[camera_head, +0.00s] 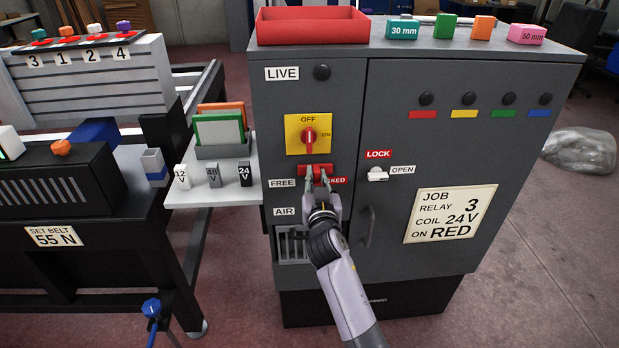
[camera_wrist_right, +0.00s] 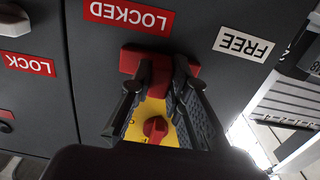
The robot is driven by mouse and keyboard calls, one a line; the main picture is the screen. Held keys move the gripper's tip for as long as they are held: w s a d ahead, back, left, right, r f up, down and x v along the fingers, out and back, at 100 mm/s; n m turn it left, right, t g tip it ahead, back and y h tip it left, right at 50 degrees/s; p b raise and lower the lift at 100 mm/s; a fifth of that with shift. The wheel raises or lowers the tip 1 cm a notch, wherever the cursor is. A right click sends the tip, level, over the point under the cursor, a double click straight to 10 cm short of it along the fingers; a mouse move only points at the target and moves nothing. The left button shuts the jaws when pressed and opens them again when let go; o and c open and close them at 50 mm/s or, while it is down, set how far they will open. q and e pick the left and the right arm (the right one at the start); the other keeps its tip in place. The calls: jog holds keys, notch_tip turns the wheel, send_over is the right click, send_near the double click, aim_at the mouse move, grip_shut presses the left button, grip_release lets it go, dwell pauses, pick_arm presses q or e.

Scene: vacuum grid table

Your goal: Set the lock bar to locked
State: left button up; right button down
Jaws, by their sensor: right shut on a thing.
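The red lock bar (camera_head: 317,168) is on the grey cabinet's front, below the yellow OFF/ON switch. It also shows in the right wrist view (camera_wrist_right: 130,61). My right gripper (camera_head: 319,180) is at the bar, its fingers shut on the bar's middle part, as the wrist view (camera_wrist_right: 162,70) shows. The white FREE label (camera_head: 282,183) is to the bar's left. The red LOCKED label (camera_head: 336,181) is to its right, partly hidden by my gripper. The bar lies between the labels; I cannot tell its exact setting. My left gripper is not in view.
The yellow switch (camera_head: 293,135) with its red knob is just above the bar. To the right are a white latch (camera_head: 378,174) between LOCK and OPEN labels and a door handle (camera_head: 369,228). A white shelf (camera_head: 213,195) juts out at left.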

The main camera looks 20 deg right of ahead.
jog(key=c, duration=1.5)
grip_release()
jog(key=v, duration=0.7)
jog(key=shift+s+a+r, duration=0.1)
jog(key=shift+s+a, duration=0.05)
jog(key=shift+s, duration=0.1)
